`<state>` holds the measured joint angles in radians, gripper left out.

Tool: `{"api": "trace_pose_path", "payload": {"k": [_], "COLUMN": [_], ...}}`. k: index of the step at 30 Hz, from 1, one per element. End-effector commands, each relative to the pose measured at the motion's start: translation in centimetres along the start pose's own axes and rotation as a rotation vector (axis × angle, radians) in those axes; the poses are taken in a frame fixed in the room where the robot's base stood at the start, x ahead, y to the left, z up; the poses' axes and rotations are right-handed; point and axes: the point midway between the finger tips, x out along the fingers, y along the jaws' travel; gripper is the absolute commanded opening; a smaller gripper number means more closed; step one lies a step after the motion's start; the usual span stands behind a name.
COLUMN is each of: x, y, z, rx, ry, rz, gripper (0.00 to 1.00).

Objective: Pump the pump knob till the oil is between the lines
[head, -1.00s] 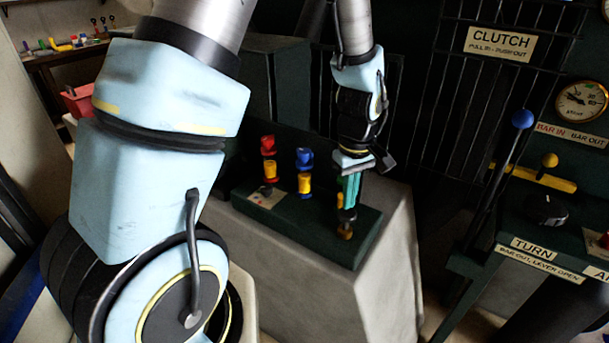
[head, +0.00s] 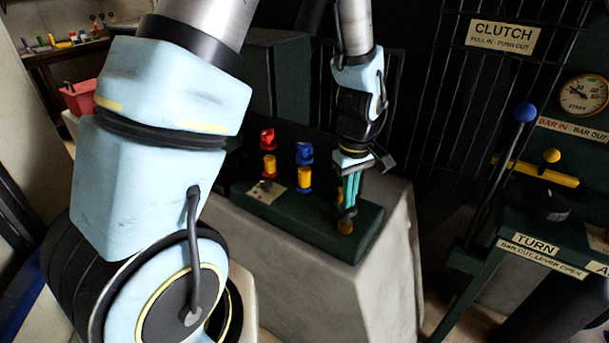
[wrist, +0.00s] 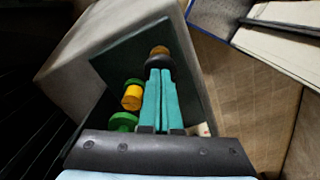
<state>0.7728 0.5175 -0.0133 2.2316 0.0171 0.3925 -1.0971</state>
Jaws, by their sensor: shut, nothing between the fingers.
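My gripper (head: 348,206) points down over the near right part of a dark green base (head: 320,222) on a pale block. Its teal fingers are shut with nothing between them. A small black knob with a brass end (head: 345,227), perhaps the pump knob, is right at the fingertips. In the wrist view my fingertips (wrist: 157,72) overlap this knob (wrist: 160,51); I cannot tell whether they touch. A red-topped yellow fitting (head: 269,160) and a blue-topped one (head: 304,165) stand to the left. A green-and-yellow fitting (wrist: 132,98) shows beside the fingers. I cannot make out oil or level lines.
A dark barred guard (head: 480,130) stands behind. To the right is a machine with a blue-knobbed lever (head: 525,113), a yellow bar (head: 540,173) and a round gauge (head: 583,95). A red bin (head: 78,98) is at the far left. Floor shows beside the block.

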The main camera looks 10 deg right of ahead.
Motion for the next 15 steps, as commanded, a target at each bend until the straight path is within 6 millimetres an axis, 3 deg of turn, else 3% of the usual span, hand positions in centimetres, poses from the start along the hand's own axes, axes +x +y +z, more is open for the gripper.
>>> {"api": "trace_pose_path", "payload": {"k": [15], "x": [2.2], "y": [0.0], "z": [0.0], "rx": [-0.001], "ry": [0.000], "rz": [-0.001], "gripper": [0.00]}}
